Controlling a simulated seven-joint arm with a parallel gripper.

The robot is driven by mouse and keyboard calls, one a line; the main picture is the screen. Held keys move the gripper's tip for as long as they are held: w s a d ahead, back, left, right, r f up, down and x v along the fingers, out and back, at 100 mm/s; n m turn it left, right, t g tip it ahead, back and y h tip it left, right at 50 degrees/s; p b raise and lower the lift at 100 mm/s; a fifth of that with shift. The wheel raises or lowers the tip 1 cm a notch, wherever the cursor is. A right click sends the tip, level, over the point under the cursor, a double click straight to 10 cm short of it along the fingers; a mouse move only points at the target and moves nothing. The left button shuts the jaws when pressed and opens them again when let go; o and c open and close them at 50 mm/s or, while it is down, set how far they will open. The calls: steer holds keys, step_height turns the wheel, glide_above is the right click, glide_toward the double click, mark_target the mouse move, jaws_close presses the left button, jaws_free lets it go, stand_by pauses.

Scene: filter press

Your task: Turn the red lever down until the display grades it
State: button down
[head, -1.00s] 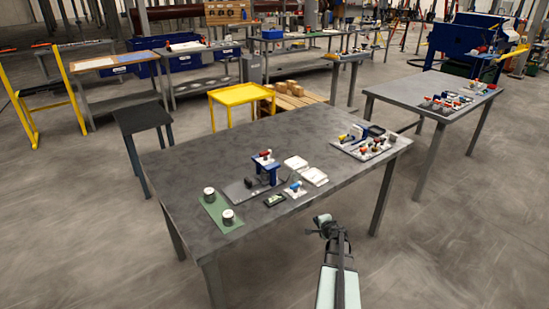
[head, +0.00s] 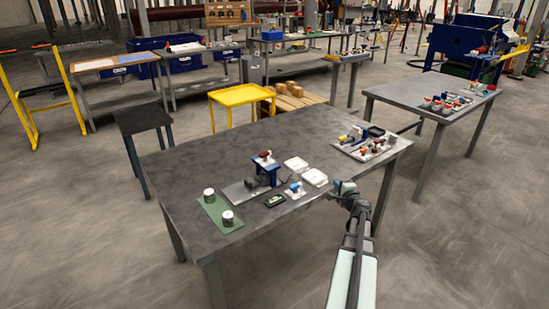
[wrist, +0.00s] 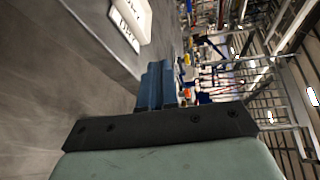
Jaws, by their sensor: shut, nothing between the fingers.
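A small blue press (head: 266,174) stands on the near grey table, with a red and white part (head: 264,155) on its top that looks like the red lever. A small black device with a light face (head: 275,200) lies in front of it and may be the display; I cannot read it. My gripper (head: 343,187) is at the table's front edge, right of the press and well apart from it. In the wrist view its blue fingers (wrist: 156,86) are shut with nothing between them. The lever cannot be made out there.
Two white boxes (head: 315,177) lie between the press and my gripper; white boxes also show in the wrist view (wrist: 131,22). A small plate with a blue and red fitting (head: 295,190), a green mat (head: 213,222) with two cups and a fitting board (head: 345,148) are also on the table.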

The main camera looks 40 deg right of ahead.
mark_target(270, 153)
steer(key=w+a+r+n+t+y, duration=0.1)
steer(key=w+a+r+n+y, duration=0.15)
steer(key=a, duration=0.35)
steer(key=w+a+r+n+t+y, duration=0.1)
steer(key=a+r+n+y, duration=0.1)
steer(key=a+r, duration=0.3)
steer(key=w+a+r+n+t+y, duration=0.1)
steer(key=w+a+r+n+y, duration=0.1)
steer(key=a, duration=0.4)
steer(key=shift+m, duration=0.25)
steer(key=w, duration=1.4)
steer(key=shift+w+a+r, duration=0.1)
steer(key=shift+a, duration=0.1)
steer(key=shift+w+d+n+y, duration=0.1)
steer(key=shift+d+n+y, duration=0.2)
steer(key=shift+y, duration=0.35)
steer(key=shift+w+d+n+y, duration=0.1)
steer(key=shift+n+y, duration=0.3)
steer(key=shift+y, duration=0.2)
steer(key=shift+w+d+n+g+y, duration=0.3)
steer(key=shift+w+n+g+y, duration=0.55)
steer(key=shift+n+y, duration=0.7)
steer(key=shift+w+d+n+g+y, duration=0.3)
steer(key=shift+w+n+g+y, duration=0.65)
steer(key=shift+y, duration=1.1)
steer(key=shift+w+d+n+g+y, duration=0.3)
steer(key=shift+w+n+g+y, duration=0.45)
steer(key=shift+n+y, duration=0.85)
steer(key=shift+w+a, duration=0.1)
steer(key=shift+w, duration=0.05)
